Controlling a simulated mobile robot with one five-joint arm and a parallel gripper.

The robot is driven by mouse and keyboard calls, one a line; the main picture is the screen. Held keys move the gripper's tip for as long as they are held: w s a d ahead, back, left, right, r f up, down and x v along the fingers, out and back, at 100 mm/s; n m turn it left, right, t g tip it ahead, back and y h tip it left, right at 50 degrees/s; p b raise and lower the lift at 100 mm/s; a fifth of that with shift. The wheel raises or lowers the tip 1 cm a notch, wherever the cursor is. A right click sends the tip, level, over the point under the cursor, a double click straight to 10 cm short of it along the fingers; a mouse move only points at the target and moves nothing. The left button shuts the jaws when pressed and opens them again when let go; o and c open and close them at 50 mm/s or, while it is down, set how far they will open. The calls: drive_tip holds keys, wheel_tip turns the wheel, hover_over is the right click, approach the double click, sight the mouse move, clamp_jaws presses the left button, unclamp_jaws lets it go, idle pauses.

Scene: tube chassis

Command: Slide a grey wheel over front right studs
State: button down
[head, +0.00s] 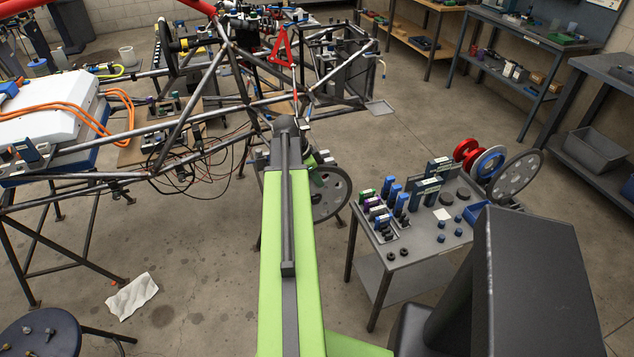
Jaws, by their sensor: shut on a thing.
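A grey wheel (335,197) with holes in its disc stands upright at the end of my arm, beside the tube chassis (190,110). My arm hides its left part. My gripper (318,178) is shut on this wheel; its fingertips are mostly hidden behind my own links. The wheel is close to the near right corner of the chassis, but I cannot tell whether it touches anything there. The front right studs cannot be made out behind the arm and wheel. A second grey wheel (516,176) leans upright at the right end of the parts cart.
The parts cart (420,255) stands right of the held wheel, with red and blue discs (487,162) and several small parts. A white battery box (50,103) sits left. A stool (40,335) and a white cloth (132,297) are lower left.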

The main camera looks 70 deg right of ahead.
drive_tip(key=shift+w+d, duration=0.65)
drive_tip(key=shift+d, duration=0.15)
drive_tip(key=c, duration=1.4)
unclamp_jaws()
drive_tip(key=p+v, duration=1.6)
drive_tip(key=v, duration=0.1)
drive_tip(key=shift+r, duration=0.25)
drive_tip(key=shift+a, duration=0.15)
